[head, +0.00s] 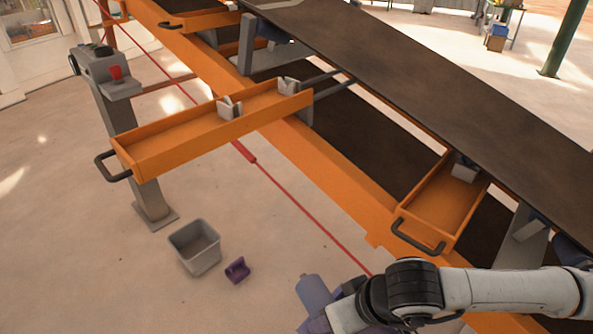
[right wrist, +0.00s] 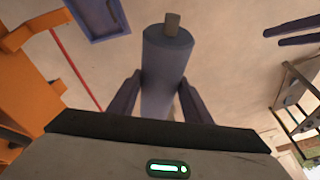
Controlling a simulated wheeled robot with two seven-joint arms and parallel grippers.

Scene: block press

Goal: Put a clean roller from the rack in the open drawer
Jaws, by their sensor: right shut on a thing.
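My right gripper (right wrist: 161,95) is shut on a blue-grey roller (right wrist: 167,62), with one dark finger on each side of it. The roller's grey end pin points away from the gripper. Two dark fingers apart at the right wrist view's upper right look like my left gripper (right wrist: 290,32), open and empty. It is outside the head view.
A second orange drawer (head: 437,205) sticks out at right, with a grey support inside. A grey bin (head: 195,247) and a small purple piece (head: 237,269) are on the floor. A control post (head: 125,130) stands behind the long drawer. A framed stand (right wrist: 300,105) shows in the wrist view.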

